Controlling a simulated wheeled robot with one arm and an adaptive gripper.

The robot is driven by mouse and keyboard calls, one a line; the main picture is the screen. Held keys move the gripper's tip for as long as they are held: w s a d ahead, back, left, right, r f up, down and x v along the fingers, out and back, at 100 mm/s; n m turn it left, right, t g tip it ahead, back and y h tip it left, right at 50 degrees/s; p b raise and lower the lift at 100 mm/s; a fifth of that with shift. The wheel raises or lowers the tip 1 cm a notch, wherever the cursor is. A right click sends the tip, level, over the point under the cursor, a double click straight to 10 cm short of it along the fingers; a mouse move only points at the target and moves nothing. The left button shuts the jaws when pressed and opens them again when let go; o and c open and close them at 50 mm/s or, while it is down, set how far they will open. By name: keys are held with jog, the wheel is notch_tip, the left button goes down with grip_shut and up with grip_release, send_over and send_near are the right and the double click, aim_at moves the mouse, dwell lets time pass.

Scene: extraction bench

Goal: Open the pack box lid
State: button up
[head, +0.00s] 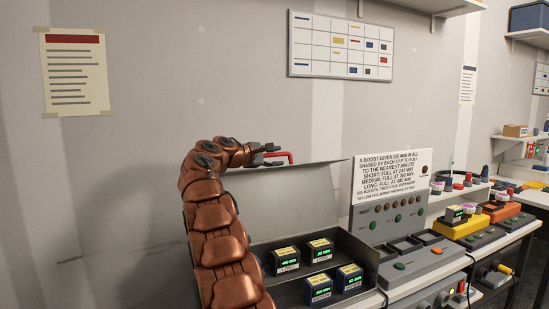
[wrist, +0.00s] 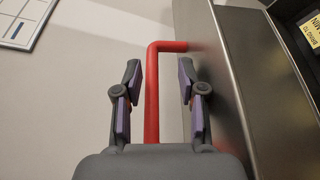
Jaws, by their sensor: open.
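The pack box (head: 352,244) is a dark grey metal box on the bench. Its lid (head: 300,183) is raised, tilted back towards the wall, and the inside shows. A red handle (head: 280,155) stands on the lid's upper edge; the wrist view shows it as a bent red bar (wrist: 153,95). My gripper (head: 265,149) is at the handle. In the wrist view my gripper (wrist: 158,85) is open, with one finger on each side of the red bar and visible gaps between. My copper arm hides the left part of the box and lid.
Several battery packs with green displays, one of them a front pack (head: 318,288), sit in the box. To the right stand a grey charger panel (head: 390,215) with a printed sign and a yellow unit (head: 458,229). The wall is close behind the lid.

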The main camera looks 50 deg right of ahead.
jog(key=v, duration=1.2)
jog(key=shift+s, duration=0.1)
jog(key=shift+r, duration=0.1)
jog(key=shift+a+r, duration=0.15)
jog(key=shift+a, duration=0.5)
jog(key=p+v, duration=0.2)
jog(key=v, duration=0.5)
jog(key=shift+w+a+r, duration=0.25)
jog(key=shift+a, duration=0.05)
jog(key=shift+r+p, duration=0.1)
jog(key=shift+p, duration=0.5)
jog(key=shift+s, duration=0.1)
dwell(0.3)
